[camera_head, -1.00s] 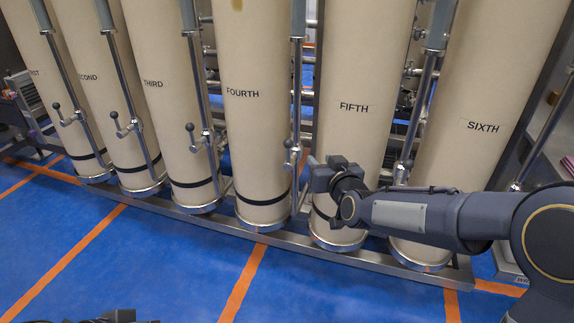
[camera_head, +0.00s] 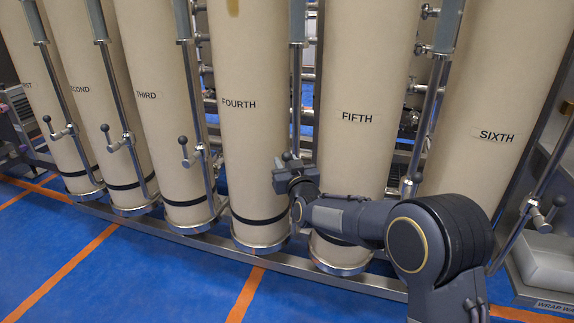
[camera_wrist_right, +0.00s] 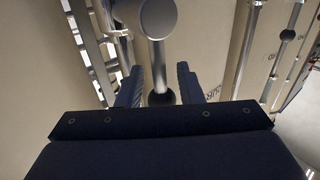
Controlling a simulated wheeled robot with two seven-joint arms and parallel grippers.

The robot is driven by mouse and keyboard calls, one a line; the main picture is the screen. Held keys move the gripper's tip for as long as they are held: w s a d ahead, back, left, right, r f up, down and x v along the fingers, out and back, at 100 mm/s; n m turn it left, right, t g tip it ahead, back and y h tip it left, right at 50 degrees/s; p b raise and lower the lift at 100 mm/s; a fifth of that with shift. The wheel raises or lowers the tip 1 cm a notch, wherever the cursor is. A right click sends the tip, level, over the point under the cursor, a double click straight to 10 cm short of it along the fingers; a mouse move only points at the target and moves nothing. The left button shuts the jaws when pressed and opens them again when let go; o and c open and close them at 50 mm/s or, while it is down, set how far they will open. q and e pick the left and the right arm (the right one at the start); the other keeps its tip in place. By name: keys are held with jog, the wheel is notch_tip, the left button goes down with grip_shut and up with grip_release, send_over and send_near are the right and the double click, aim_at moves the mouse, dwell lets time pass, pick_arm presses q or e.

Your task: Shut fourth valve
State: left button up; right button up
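The beige column labelled FOURTH (camera_head: 240,140) stands near the middle of the head view. The black knob of its valve handle (camera_head: 287,156) shows just above my right gripper (camera_head: 284,180), which is at the pipe on that column's right side. In the right wrist view, the two dark fingers of the right gripper (camera_wrist_right: 160,72) are apart. The metal valve lever (camera_wrist_right: 156,52) comes down between them, with its black ball end (camera_wrist_right: 161,98) in the gap. Whether a finger touches the lever I cannot tell. My left gripper is out of view.
The FIFTH column (camera_head: 362,150) stands right behind my right arm, and the SIXTH (camera_head: 490,110) further right. The third valve handle (camera_head: 188,150) sticks out to the left. A steel base rail (camera_head: 185,236) runs below the columns. The blue floor (camera_head: 130,285) in front is clear.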

grip_shut()
jog(key=shift+r, duration=0.1)
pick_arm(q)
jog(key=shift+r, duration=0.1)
pick_arm(e)
jog(key=shift+r, duration=0.1)
